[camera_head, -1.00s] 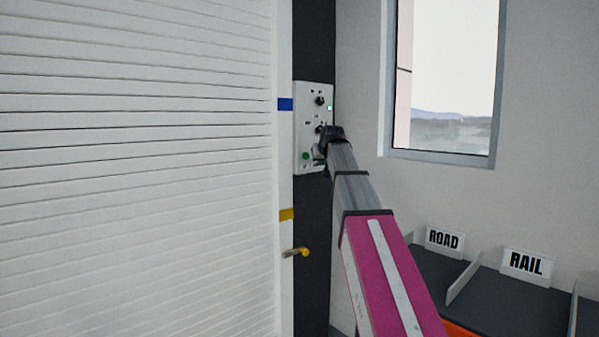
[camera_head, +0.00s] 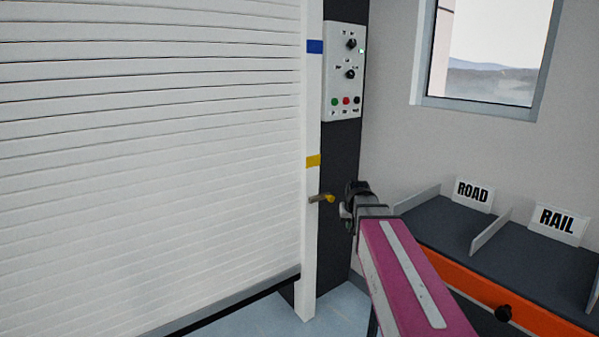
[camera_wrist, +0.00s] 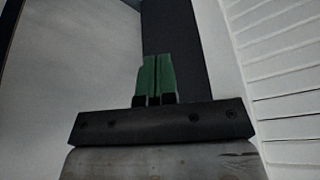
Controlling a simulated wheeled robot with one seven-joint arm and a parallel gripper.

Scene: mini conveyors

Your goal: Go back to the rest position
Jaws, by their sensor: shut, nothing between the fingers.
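My gripper shows in the wrist view with its two green fingers (camera_wrist: 157,78) close together and nothing between them. In the head view the end of my arm, with the gripper (camera_head: 350,206), is low in front of the dark post (camera_head: 340,155). It is to the right of the small yellow-tipped handle (camera_head: 322,198) and below the control panel (camera_head: 344,72), apart from the panel. The fingertips are too small and dark to make out there. My magenta arm link reaches up from the bottom right.
Grey bays with ROAD (camera_head: 473,193) and RAIL (camera_head: 557,221) signs and an orange front (camera_head: 476,286) stand at right, close to my arm.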

